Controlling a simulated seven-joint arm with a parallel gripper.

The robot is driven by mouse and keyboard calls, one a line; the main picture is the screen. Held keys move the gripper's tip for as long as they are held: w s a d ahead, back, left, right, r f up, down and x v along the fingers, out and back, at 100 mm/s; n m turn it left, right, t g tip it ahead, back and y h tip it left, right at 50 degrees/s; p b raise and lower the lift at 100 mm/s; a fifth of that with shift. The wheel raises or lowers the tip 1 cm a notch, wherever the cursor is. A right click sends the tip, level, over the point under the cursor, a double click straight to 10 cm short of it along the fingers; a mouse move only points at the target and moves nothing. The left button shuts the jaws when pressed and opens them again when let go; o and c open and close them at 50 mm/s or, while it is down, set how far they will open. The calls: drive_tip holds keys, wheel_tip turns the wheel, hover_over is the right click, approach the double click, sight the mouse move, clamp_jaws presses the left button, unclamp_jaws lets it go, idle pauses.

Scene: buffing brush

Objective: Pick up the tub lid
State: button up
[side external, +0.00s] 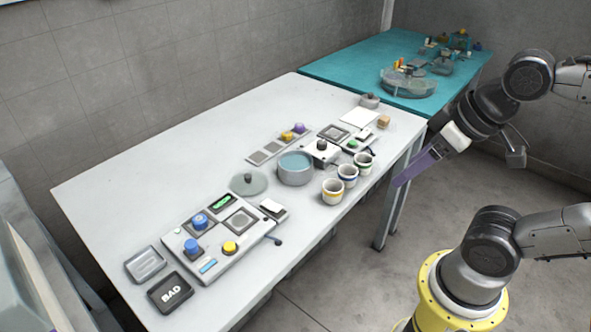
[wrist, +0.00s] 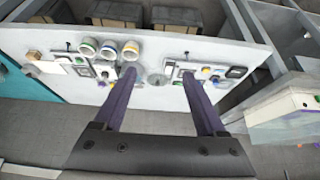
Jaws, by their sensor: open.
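The tub lid (side external: 249,183) is a flat grey-green disc with a dark knob, lying on the white table to the left of the tub. The tub (side external: 295,175) is round and grey with blue-green contents, and it stands uncovered. In the wrist view the lid (wrist: 157,81) shows between my two finger tips, at a distance. The tub is mostly hidden behind the left finger there. My gripper (side external: 401,182) has long purple fingers, open and empty. It hangs off the table's right edge, well away from the lid.
Several striped cups (side external: 333,191) stand along the near edge by the tub. A panel with knobs and buttons (side external: 218,238) lies left of the lid. A "BAD" tray (side external: 170,293) sits at the near left corner. The table's back left (side external: 140,180) is clear. A teal table (side external: 350,68) stands behind.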

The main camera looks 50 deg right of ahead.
drive_tip(key=shift+c, duration=0.6)
